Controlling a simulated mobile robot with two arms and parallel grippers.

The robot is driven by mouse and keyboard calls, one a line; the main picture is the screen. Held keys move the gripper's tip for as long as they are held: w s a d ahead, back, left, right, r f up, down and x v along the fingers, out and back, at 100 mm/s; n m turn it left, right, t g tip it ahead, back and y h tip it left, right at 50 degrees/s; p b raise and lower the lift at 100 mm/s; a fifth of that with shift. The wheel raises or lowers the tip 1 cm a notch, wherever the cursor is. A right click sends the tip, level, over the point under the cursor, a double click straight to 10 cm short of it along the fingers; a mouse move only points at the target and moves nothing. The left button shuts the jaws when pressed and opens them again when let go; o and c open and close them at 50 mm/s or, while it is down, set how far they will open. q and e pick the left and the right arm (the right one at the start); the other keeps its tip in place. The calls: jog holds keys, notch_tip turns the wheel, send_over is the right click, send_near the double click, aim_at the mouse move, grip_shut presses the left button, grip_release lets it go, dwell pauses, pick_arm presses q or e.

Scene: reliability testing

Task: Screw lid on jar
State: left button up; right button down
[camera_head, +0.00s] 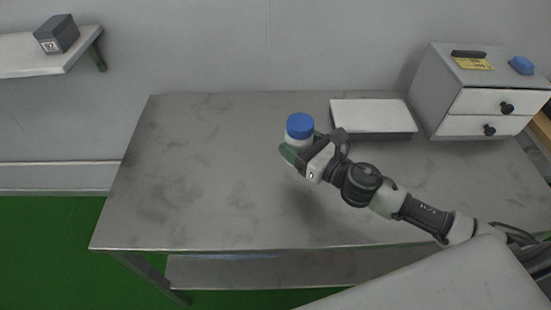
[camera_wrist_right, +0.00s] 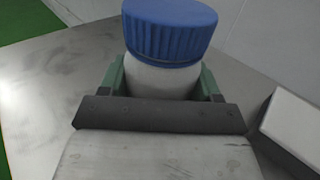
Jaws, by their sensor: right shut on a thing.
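A white jar (camera_head: 297,142) with a blue ribbed lid (camera_head: 300,125) on top is held upright by my right gripper (camera_head: 299,152). The shadow on the table lies apart from the gripper, so the jar seems raised above the surface. In the right wrist view the jar body (camera_wrist_right: 160,80) sits between the green fingers, and the lid (camera_wrist_right: 170,28) rests on it, looking slightly tilted. Whether the lid's threads are engaged is hidden. The jar's lower part is hidden behind the gripper. My left gripper is not in view.
The grey metal table (camera_head: 200,190) is bare on its left and middle. A flat white box (camera_head: 372,115) lies at the back, right of the jar. A white drawer unit (camera_head: 485,105) stands at the back right, with a blue item (camera_head: 521,65) on top. A wall shelf (camera_head: 40,55) is at upper left.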

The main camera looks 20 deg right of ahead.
jog(key=a+f, duration=0.1)
jog(key=w+a+f, duration=0.1)
jog(key=a, duration=0.1)
jog(key=w+a+f, duration=0.1)
jog(key=shift+w+a, duration=0.25)
jog(key=shift+a, duration=0.1)
jog(key=shift+f+b, duration=1)
jog(key=shift+f, duration=1.05)
jog(key=shift+f, duration=0.2)
jog(key=shift+c, duration=1)
grip_release()
